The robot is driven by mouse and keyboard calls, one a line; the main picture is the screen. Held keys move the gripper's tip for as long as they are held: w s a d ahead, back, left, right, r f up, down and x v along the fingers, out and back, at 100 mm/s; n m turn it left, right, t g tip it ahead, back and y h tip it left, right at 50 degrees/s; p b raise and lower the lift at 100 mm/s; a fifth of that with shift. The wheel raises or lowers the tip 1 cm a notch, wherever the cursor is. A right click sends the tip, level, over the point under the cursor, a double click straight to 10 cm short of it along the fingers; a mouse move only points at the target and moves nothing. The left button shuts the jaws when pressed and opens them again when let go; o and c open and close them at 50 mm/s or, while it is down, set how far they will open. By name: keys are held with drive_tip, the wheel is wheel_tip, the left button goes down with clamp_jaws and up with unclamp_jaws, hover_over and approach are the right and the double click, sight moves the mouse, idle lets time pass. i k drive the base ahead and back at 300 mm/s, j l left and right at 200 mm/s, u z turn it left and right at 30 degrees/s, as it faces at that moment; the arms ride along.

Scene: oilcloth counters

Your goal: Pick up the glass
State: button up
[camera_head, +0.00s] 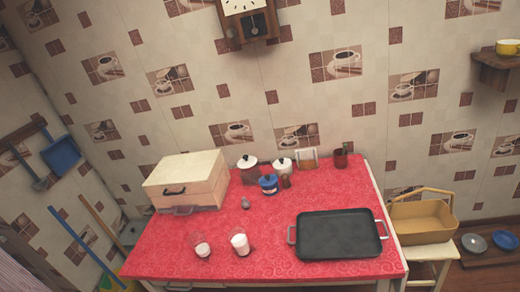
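Two small clear vessels with white contents, which look like glasses, stand near the front edge of the red-topped table (150,262). One glass (202,248) is on the left and the other glass (240,243) is just right of it; they stand apart. A dark red cup or tumbler (341,158) stands at the back right of the table, near the wall. Which of these is the task's glass I cannot tell. My gripper does not show in this view.
A black tray with handles (338,236) lies front right on the table. A cream box (186,180) stands back left. A tan basket (422,218) sits on a stool at right.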

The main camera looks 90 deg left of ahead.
sight(242, 249)
drive_tip(key=u, duration=2.8)
